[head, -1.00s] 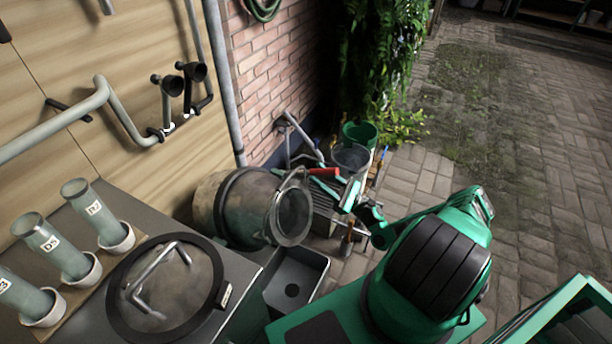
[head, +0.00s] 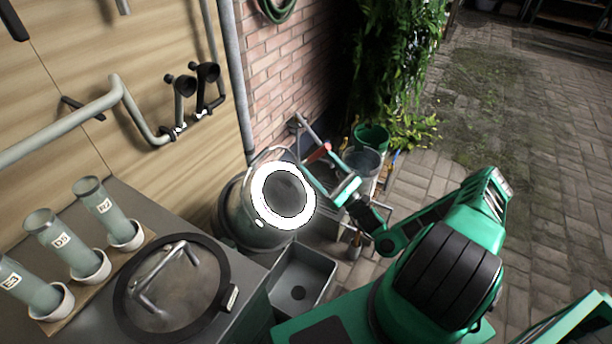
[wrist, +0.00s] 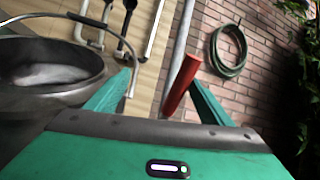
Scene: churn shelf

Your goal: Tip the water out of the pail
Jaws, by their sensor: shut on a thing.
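A red grip (wrist: 181,86) shows between the fingers (wrist: 160,82). The contact is partly hidden, and I cannot tell how much water is inside.
A grey sink (head: 312,270) lies below. A lidded pot (head: 172,288) and labelled tubes (head: 112,210) occupy the left counter. A green bucket (head: 372,137) stands by the brick wall. Paving at right is open.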

